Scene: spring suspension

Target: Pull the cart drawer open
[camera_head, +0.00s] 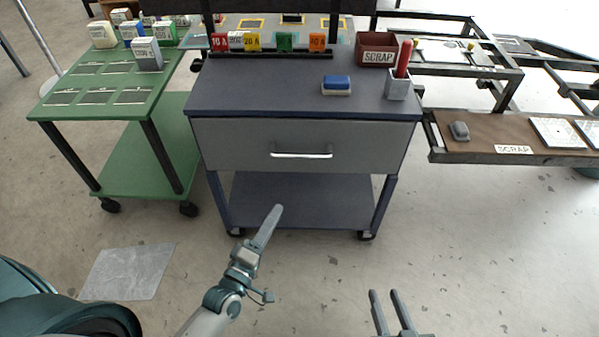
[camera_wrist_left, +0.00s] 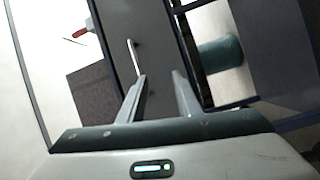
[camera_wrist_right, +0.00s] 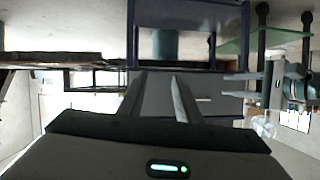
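The dark blue cart (camera_head: 215,92) stands ahead with its grey drawer front (camera_head: 230,145) shut flush under the top. A light bar handle (camera_head: 301,155) crosses the middle of the drawer. The handle (camera_wrist_left: 131,55) also shows in the left wrist view, just beyond the left finger's tip and apart from it. My left gripper (camera_head: 274,212) is seen edge-on below and left of the handle; the left wrist view shows its fingers parted and empty. My right gripper (camera_head: 384,293) is open and empty, low in the head view, well short of the cart. The handle (camera_wrist_right: 203,99) shows beyond it in the right wrist view.
On the cart top are a red scrap bin (camera_head: 377,50), a blue-and-white block (camera_head: 336,85), a holder with a red item (camera_head: 398,87) and coloured number cards (camera_head: 285,41). A green cart (camera_head: 60,108) stands left, a scrap table (camera_head: 470,150) right.

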